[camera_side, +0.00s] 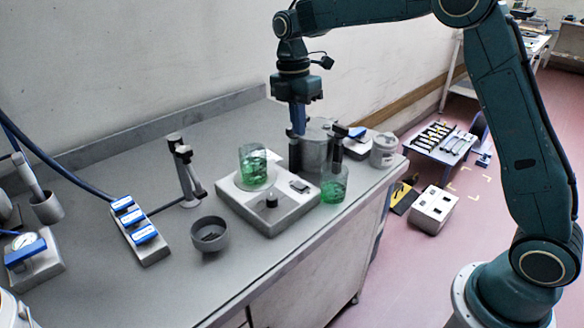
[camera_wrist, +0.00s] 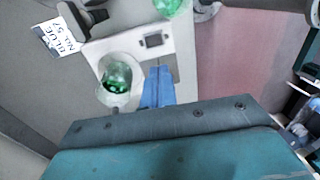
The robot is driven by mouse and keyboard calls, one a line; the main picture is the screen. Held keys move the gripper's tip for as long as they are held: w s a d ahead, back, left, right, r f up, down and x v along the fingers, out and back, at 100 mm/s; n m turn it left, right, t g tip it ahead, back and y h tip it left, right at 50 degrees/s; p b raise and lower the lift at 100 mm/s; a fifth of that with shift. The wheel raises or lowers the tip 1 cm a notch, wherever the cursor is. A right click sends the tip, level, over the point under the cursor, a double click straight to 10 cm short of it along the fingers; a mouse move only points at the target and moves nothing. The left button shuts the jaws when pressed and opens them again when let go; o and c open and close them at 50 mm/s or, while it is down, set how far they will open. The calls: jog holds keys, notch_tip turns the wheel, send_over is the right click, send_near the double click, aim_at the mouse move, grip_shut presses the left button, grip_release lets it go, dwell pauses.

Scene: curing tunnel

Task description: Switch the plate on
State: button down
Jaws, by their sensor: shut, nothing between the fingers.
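The plate (camera_side: 248,206) is a pale grey block on the bench, also in the wrist view (camera_wrist: 128,45). A beaker of green contents (camera_side: 253,166) stands on it, also in the wrist view (camera_wrist: 116,82). A dark upright knob (camera_side: 271,201) stands near its front. A small dark framed rectangle (camera_side: 299,186), switch or display, is on its right part, also in the wrist view (camera_wrist: 154,40). My gripper (camera_side: 297,131) points down above the plate's back right side, blue fingers together and empty. In the wrist view the fingers (camera_wrist: 160,72) show just below the rectangle, apparently above the plate.
A second green beaker (camera_side: 334,185) stands right of the plate. A grey cylinder (camera_side: 318,148) and a lidded pot (camera_side: 384,150) are behind. A dark bowl (camera_side: 210,234), a clamp stand (camera_side: 186,172) and a blue-switched strip (camera_side: 138,228) are left. The bench front is clear.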

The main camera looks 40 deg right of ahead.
aim_at(303, 187)
jog(key=shift+f, duration=0.1)
jog(key=f, duration=0.4)
jog(key=s+f, duration=0.1)
jog(key=f, duration=0.8)
jog(key=shift+s+f, duration=0.35)
jog(key=shift+s, duration=0.05)
jog(key=shift+s+f, duration=0.1)
jog(key=shift+f, duration=0.1)
dwell(0.4)
jog(key=shift+w+r, duration=0.2)
jog(key=shift+w, duration=0.65)
jog(key=shift+r, duration=0.1)
